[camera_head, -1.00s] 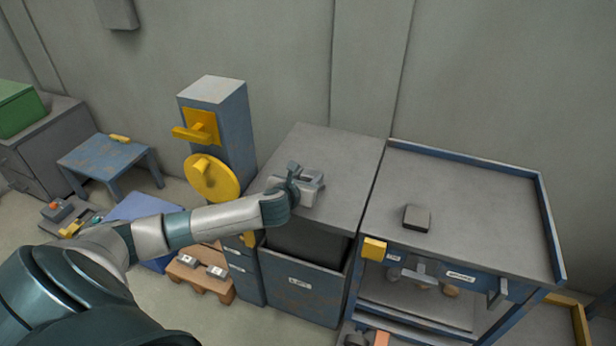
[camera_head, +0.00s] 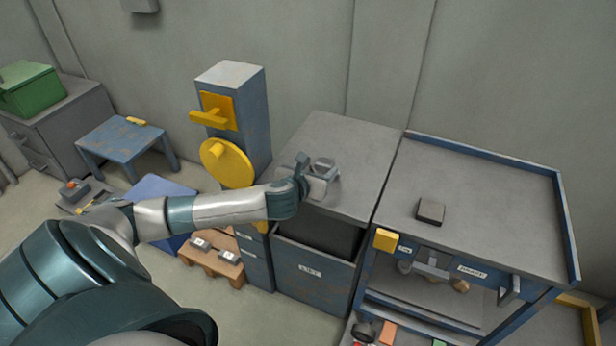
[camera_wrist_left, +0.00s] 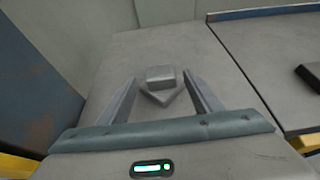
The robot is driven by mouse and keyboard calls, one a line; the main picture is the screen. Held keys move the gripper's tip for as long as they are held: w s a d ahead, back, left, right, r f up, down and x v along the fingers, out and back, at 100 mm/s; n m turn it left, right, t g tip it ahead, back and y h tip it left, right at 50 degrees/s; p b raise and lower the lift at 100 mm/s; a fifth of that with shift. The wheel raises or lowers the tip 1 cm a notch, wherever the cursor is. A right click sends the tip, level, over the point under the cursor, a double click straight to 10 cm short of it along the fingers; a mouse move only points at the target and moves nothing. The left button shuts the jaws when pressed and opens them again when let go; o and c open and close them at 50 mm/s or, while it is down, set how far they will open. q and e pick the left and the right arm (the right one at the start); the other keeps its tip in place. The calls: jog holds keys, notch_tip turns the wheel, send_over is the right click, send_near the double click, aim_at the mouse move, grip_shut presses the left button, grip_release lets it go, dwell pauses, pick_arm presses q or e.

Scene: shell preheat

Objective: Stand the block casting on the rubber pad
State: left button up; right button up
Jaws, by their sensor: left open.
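A small grey block-shaped piece (camera_wrist_left: 160,74), which looks like the block casting, is on the grey cabinet top in the left wrist view. Below it shows a diamond-shaped grey part; I cannot tell whether that is its own base or something under it. My left gripper (camera_head: 322,178) is open, low over the cabinet top. Its two fingers are on either side of the piece, with gaps showing on both sides. In the head view the gripper largely hides it. A dark, flat square block (camera_head: 430,211), possibly the rubber pad, lies on the right-hand bench. My right gripper is out of view.
The grey cabinet top (camera_head: 355,145) is clear behind the gripper. The blue-rimmed bench (camera_head: 500,200) stands to its right, mostly bare. A blue post with a yellow disc (camera_head: 227,163) stands close left. A wooden pallet (camera_head: 213,262) with grey pieces is on the floor.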

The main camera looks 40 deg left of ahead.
pick_arm(q)
jog(key=v, duration=0.8)
jog(key=shift+s, duration=0.25)
jog(key=s+d+f+n+g+h, duration=0.1)
jog(key=s+d+f+n+g, duration=0.2)
jog(key=s+d+f+n, duration=0.5)
jog(key=s+d+f+n+g+h, duration=0.1)
jog(key=s+d+f+n+g, duration=0.3)
jog(key=s+n, duration=0.6)
jog(key=s+d+f+n+g+h, duration=0.1)
jog(key=s+d+f+n, duration=0.4)
jog(key=s+f+n, duration=0.4)
jog(key=s+d+f+n, duration=0.1)
jog(key=d+f+n, duration=0.1)
jog(key=f, duration=1.3)
jog(key=s+d+f+n+h, duration=0.1)
jog(key=d+f+n, duration=0.1)
jog(key=f, duration=1.3)
jog(key=shift+d+f+t, duration=0.3)
jog(key=shift+d+f, duration=0.05)
